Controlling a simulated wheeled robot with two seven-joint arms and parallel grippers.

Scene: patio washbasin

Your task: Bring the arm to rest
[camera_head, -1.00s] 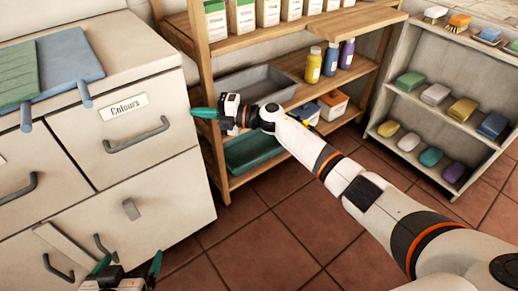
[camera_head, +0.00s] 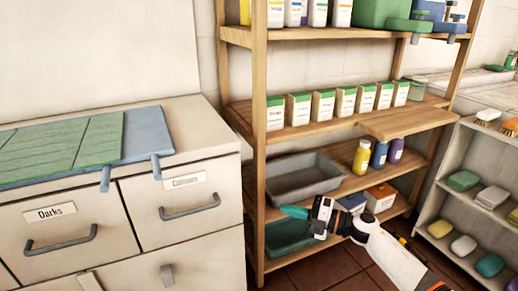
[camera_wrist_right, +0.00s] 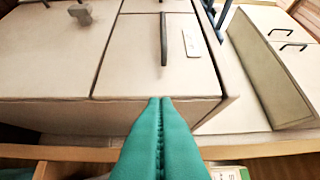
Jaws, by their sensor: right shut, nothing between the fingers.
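My right gripper (camera_head: 296,211) has green fingers and is in front of the wooden shelf unit, just below the grey tray, in the head view. Its arm comes in from the lower right. In the right wrist view the two green fingers (camera_wrist_right: 160,104) lie together, shut and empty, pointing toward the cabinet's drawer fronts. My left gripper is out of view in the head view.
The wooden shelf unit (camera_head: 258,150) holds cartons, bottles, the grey tray (camera_head: 300,178) and a green tray (camera_head: 290,236). The drawer cabinet (camera_head: 190,240) stands left, with green and blue cloths on top. A low rack of soaps (camera_head: 463,181) stands right.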

